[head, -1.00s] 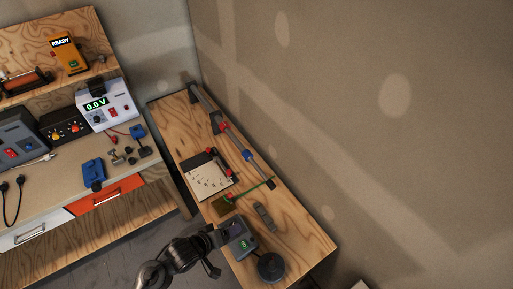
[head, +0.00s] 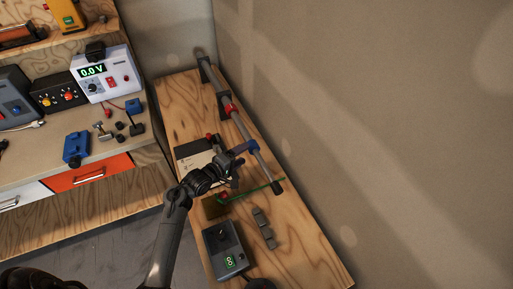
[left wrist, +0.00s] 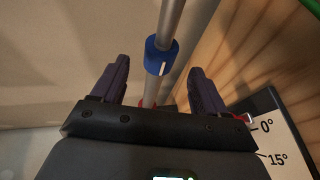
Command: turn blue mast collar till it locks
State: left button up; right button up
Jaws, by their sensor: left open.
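The blue mast collar (head: 243,147) is a short sleeve around a grey mast (head: 263,164) that runs along the wall side of the wooden bench. In the left wrist view the blue collar (left wrist: 158,60) carries a short white mark and shows ahead between two dark purple fingers. My left gripper (left wrist: 158,68) is open, with visible space on both sides of the collar; I see no contact. In the head view my left gripper (head: 231,158) is beside the collar and partly covers the mast's near side. My right gripper is not in view.
A red collar (head: 230,108) sits farther along the mast. A white angle card (head: 192,152) lies beside my gripper, with 0° and 15° marks in the left wrist view (left wrist: 285,130). A grey box with a green display (head: 224,250) and a grey block (head: 264,228) stand nearer. The wall borders the right.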

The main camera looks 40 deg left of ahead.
aim_at(256, 146)
pick_arm(q)
jog(key=b+x, duration=0.1)
jog(key=x, duration=0.7)
jog(key=shift+w+f, duration=0.1)
jog(key=shift+w, duration=0.25)
